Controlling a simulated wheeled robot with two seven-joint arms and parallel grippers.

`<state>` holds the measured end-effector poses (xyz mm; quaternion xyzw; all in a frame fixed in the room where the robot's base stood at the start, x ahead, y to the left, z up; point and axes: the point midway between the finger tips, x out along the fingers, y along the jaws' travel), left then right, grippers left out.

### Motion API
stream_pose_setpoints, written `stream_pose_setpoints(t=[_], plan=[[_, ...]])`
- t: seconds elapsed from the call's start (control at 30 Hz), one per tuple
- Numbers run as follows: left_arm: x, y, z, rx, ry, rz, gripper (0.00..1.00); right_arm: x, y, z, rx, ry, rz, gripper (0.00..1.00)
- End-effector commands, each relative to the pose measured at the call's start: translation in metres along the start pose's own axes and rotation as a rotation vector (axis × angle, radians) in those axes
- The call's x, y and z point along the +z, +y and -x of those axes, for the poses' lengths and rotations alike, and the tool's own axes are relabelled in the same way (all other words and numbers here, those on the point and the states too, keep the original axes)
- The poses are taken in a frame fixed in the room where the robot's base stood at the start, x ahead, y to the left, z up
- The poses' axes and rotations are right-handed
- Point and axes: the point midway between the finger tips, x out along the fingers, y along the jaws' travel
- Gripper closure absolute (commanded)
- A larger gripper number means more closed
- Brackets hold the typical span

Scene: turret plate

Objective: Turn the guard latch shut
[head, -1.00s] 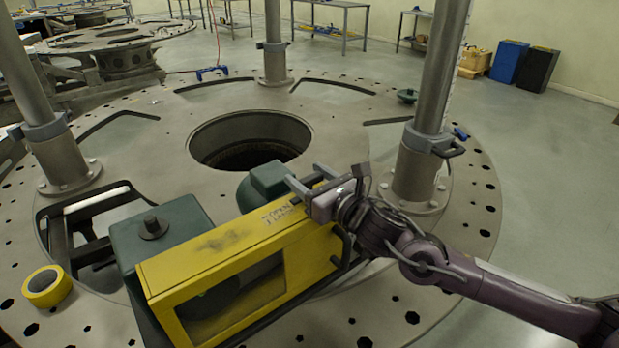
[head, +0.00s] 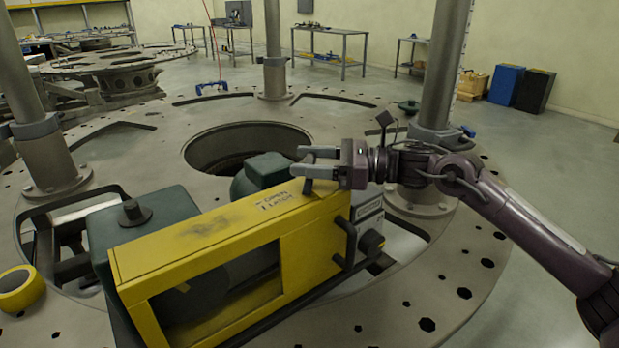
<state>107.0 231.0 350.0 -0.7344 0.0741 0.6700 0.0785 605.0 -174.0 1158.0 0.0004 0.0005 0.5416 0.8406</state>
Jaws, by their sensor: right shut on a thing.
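The yellow guard (head: 215,245) is a long box-like cover with a window in its front side, standing over green machinery on the turret plate (head: 395,318). Worn lettering about open and latch shows on its top near the right end. My right gripper (head: 312,162) is at that end, just above the top face, its fingers pointing left. It is shut on the guard latch, which the fingers mostly hide, so its exact angle cannot be told. My left gripper is not in view.
A green housing with a knob (head: 133,212) stands at the guard's left end. A black handle (head: 347,243) is on its right end. A yellow tape roll (head: 18,288) lies at left. Grey posts (head: 437,95) rise around the central hole (head: 215,147).

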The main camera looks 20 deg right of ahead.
Motion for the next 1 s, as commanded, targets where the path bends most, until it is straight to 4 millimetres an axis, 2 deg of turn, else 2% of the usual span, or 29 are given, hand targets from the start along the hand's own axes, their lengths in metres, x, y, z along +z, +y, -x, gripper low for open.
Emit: stream_pose_setpoints(t=[0.03,0.1,0.6,0.9,1.0], plan=[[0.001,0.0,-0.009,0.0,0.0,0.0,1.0,-0.001,-0.002,0.0,0.042,-0.004,0.004,0.66],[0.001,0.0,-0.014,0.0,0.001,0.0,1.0,0.0,-0.002,-0.001,0.108,-0.003,0.004,0.66],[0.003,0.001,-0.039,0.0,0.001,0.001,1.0,-0.001,-0.001,-0.001,0.518,0.005,0.007,0.66],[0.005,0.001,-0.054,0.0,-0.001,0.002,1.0,-0.002,0.0,-0.001,0.692,0.001,0.006,0.66],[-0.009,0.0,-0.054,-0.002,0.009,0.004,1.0,-0.001,0.0,-0.001,0.732,0.001,0.005,0.66]])
